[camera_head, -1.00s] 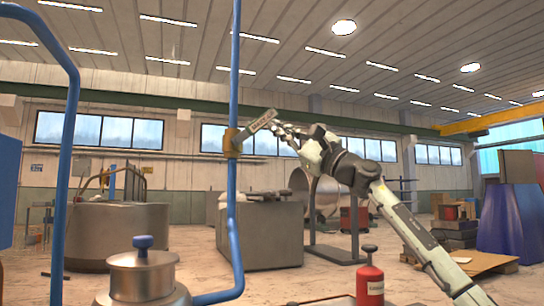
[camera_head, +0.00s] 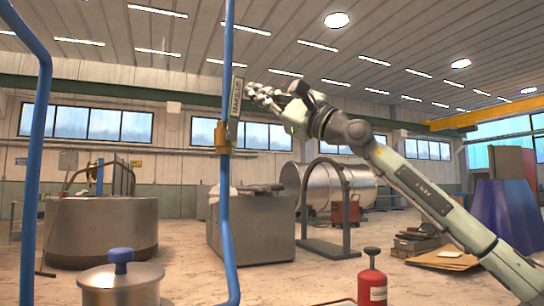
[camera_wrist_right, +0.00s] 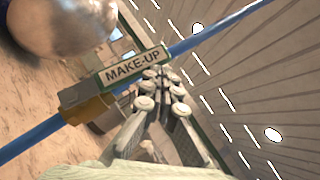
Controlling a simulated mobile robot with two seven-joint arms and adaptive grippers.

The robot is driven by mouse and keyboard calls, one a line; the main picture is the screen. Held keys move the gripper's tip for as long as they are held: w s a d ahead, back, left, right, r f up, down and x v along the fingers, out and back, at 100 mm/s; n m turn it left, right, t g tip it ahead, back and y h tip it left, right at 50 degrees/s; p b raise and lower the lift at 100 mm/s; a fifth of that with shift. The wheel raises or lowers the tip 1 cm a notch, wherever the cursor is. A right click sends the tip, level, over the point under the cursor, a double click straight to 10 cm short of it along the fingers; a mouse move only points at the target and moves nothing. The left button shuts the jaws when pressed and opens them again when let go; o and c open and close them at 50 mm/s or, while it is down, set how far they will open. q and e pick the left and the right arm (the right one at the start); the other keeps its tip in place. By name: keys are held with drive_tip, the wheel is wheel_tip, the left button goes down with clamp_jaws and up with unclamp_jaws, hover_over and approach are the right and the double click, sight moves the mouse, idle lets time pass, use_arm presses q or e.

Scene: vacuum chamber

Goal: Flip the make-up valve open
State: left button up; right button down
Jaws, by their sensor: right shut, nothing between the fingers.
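The make-up valve has a brass-yellow body (camera_head: 223,137) on the upright blue pipe (camera_head: 227,190). Its flat handle (camera_head: 236,97) carries a label and stands nearly upright, close to in line with the pipe. In the right wrist view the handle (camera_wrist_right: 133,67) reads MAKE-UP and lies nearly along the pipe, with the brass body (camera_wrist_right: 88,108) at its lower end. My right gripper (camera_head: 251,91) is shut and empty, just right of the handle's upper part. In the wrist view its fingertips (camera_wrist_right: 156,73) are beside the handle's edge; I cannot tell whether they touch. My left gripper is not in view.
Another blue pipe (camera_head: 37,150) rises at the left. A lidded metal pot (camera_head: 122,285) with a blue knob and a red extinguisher-like bottle (camera_head: 372,280) stand in front. A grey block (camera_head: 252,230) and a steel cylinder (camera_head: 330,185) are farther back. The air around the handle looks clear.

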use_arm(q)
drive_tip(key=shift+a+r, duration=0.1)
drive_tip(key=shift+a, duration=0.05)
use_arm(e)
drive_tip(key=shift+a+r, duration=0.2)
drive_tip(key=shift+a, duration=0.15)
idle(0.3)
